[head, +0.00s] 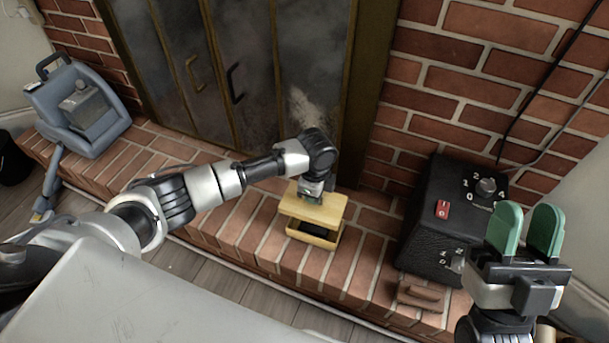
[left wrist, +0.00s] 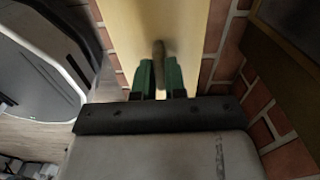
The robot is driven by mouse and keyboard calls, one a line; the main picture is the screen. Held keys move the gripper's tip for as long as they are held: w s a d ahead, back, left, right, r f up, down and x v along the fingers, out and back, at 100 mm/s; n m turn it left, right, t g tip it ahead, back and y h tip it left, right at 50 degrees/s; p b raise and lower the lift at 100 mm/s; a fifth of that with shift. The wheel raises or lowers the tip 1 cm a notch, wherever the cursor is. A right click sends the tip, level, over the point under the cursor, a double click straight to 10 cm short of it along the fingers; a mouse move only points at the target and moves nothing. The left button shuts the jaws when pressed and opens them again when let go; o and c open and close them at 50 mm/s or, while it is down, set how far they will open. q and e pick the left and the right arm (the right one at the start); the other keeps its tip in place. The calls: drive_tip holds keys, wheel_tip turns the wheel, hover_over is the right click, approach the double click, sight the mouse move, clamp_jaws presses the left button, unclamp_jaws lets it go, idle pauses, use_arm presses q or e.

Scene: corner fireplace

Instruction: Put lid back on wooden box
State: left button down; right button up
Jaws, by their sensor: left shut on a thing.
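The pale wooden lid (head: 327,211) is over the wooden box (head: 329,243) on the brick hearth. A gap at the box's front shows a dark inside, so the lid looks raised or set back; I cannot tell which. My left gripper (head: 314,196) comes down onto the lid from above. In the left wrist view, its green fingers (left wrist: 160,78) are shut on the small wooden knob (left wrist: 160,62) of the lid, whose flat top (left wrist: 182,22) fills the upper middle. My right gripper (head: 526,230) is empty, its green fingers apart, at the right.
A black control box (head: 430,220) with knobs and a red switch stands right of the wooden box. A small brown object (head: 420,294) lies before it. Metal fireplace doors (head: 250,70) are behind. A blue-grey machine (head: 80,105) stands far left. Hearth left of the box is clear.

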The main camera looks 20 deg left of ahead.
use_arm(q)
drive_tip(key=shift+s+d+r, duration=0.2)
drive_tip(key=shift+d, duration=0.2)
drive_tip(key=shift+d+f, duration=0.15)
use_arm(e)
drive_tip(key=shift+w+d+f+g+h, duration=0.1)
drive_tip(key=shift+f+g+h, duration=0.1)
drive_tip(key=shift+g+h, duration=0.1)
drive_tip(key=shift+w, duration=0.15)
